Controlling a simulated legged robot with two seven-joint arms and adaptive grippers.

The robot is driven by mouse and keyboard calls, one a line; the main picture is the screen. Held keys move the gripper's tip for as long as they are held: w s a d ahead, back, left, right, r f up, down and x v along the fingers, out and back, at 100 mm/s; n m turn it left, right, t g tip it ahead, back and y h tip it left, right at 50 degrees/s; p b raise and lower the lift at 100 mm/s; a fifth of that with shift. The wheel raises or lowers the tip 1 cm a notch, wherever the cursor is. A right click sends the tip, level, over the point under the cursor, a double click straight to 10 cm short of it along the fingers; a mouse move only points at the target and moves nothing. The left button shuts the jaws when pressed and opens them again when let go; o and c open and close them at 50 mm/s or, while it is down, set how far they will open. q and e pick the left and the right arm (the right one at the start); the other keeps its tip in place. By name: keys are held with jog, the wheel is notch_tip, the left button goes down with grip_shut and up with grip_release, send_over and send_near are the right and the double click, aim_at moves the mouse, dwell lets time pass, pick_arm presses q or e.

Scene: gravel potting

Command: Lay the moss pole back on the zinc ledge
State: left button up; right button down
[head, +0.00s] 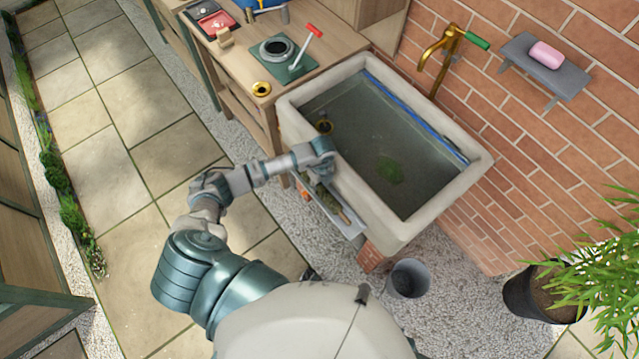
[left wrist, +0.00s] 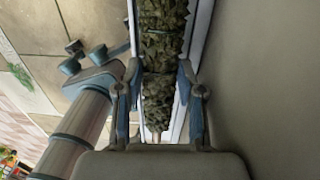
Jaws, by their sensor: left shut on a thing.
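The moss pole (head: 328,199) is a rough, dark green-brown rod beside the sink's near side in the head view. In the left wrist view the pole (left wrist: 160,42) runs lengthwise between the fingers. My left gripper (head: 323,176) is shut on it, with one finger on each side; the grip also shows in the left wrist view (left wrist: 160,85). The narrow zinc ledge (head: 352,229) runs along the sink's outer wall under the pole, and its pale rim (left wrist: 200,35) lines up with the pole. I cannot tell whether the pole touches the ledge. My right gripper is out of view.
The stone sink (head: 403,233) holds murky water and a green clump (head: 389,169). A wooden bench (head: 262,105) stands at its left end. A grey bucket (head: 408,278) and a potted plant (head: 540,292) stand on the gravel. The paving at left is clear.

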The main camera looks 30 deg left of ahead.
pick_arm(q)
jog(key=shift+d+r, duration=0.15)
jog(key=shift+d, duration=0.15)
jog(key=o, duration=1)
jog(key=shift+d+r, duration=0.1)
jog(key=shift+d, duration=0.15)
jog(key=shift+a, duration=0.1)
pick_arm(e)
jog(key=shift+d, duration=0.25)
pick_arm(q)
jog(key=shift+a, duration=0.1)
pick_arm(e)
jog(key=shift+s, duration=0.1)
pick_arm(q)
jog(key=shift+a+r, duration=0.1)
jog(key=r, duration=1.1)
jog(key=shift+w+d+r, duration=0.3)
jog(key=shift+w+d, duration=0.05)
jog(key=shift+r, duration=0.1)
